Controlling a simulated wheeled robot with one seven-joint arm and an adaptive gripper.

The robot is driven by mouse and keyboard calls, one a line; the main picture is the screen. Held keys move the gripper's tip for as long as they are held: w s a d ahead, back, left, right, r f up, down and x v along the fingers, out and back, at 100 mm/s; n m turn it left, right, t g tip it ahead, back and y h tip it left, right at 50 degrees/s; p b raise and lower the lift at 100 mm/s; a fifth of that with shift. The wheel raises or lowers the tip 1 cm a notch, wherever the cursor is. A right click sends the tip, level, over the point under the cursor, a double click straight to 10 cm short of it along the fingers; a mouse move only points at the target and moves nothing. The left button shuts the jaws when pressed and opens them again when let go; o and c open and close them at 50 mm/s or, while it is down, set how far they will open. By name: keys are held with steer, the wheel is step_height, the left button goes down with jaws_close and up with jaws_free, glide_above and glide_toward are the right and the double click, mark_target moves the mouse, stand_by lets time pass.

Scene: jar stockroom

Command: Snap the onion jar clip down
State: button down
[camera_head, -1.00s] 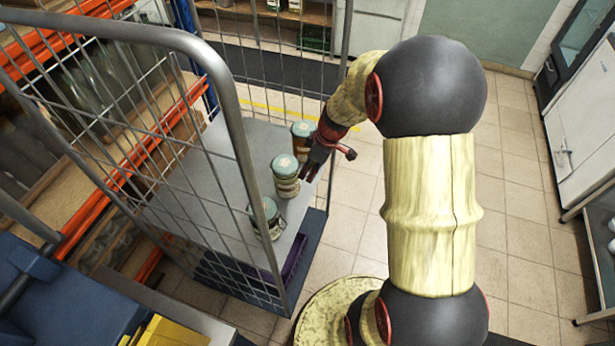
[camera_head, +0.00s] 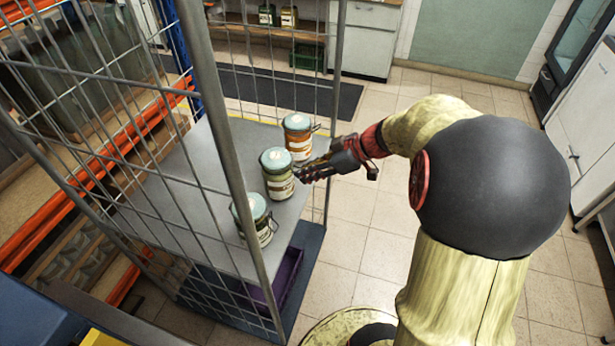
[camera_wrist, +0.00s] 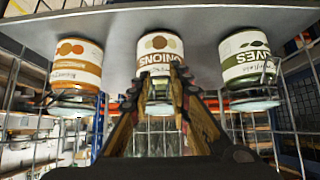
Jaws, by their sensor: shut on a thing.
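The onion jar (camera_head: 278,184) is the middle of three jars on the grey shelf, upright with a pale green lid (camera_head: 275,158). In the wrist view, which is upside down, its label (camera_wrist: 160,62) reads "ONIONS". My gripper (camera_head: 300,176) reaches in from the right and meets the jar's front side. In the wrist view my gripper (camera_wrist: 160,92) has its fingers closed in at the clip, just by the lid. The fingers hide most of the clip, so its exact angle cannot be told.
The wire cage (camera_head: 228,150) surrounds the shelf (camera_head: 190,195) on the left and back. A purple crate (camera_head: 283,277) sits below. Open floor (camera_head: 350,225) lies to the right.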

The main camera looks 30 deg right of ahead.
mark_target(292, 176)
steer(key=shift+w+a+f+t+y+b, duration=0.15)
steer(key=shift+f+t+y, duration=0.6)
steer(key=shift+t+y, duration=0.5)
steer(key=shift+w+a+f+t+y+b, duration=0.1)
steer(key=shift+f+t+y, duration=0.8)
steer(key=shift+t, duration=0.65)
steer(key=shift+w+a+f+t+y+b, duration=0.15)
steer(key=shift+f+t+y, duration=0.5)
steer(key=shift+t+y, duration=0.65)
steer(key=c, duration=1.6)
jaws_free()
steer(key=shift+c, duration=0.2)
steer(key=v, duration=1.2)
steer(key=shift+a, duration=0.1)
